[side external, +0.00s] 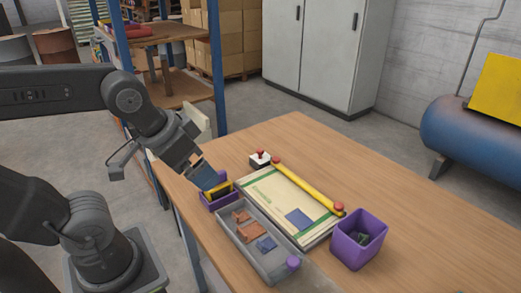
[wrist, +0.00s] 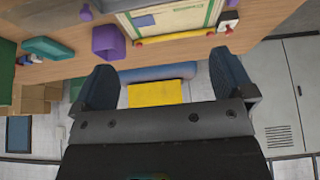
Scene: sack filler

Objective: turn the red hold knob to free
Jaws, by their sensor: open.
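A small red knob (side external: 260,153) stands on a white block (side external: 261,162) on the table, beside the far left corner of the sack (side external: 285,205). The white block also shows in the wrist view (wrist: 227,16), near the top right. A yellow bar (side external: 310,187) with a red end at each end lies along the sack's far edge. My gripper (side external: 205,176) is open in the side view, above the near left part of the table and apart from the knob. In the wrist view nothing is between its fingers (wrist: 165,85). The knob's setting is too small to read.
A purple holder (side external: 222,203) with a yellow and black item is just below my gripper. A grey tray (side external: 281,268) with brown and blue pieces lies in front of the sack. A purple bin (side external: 358,240) stands to the right. The table's right side is clear.

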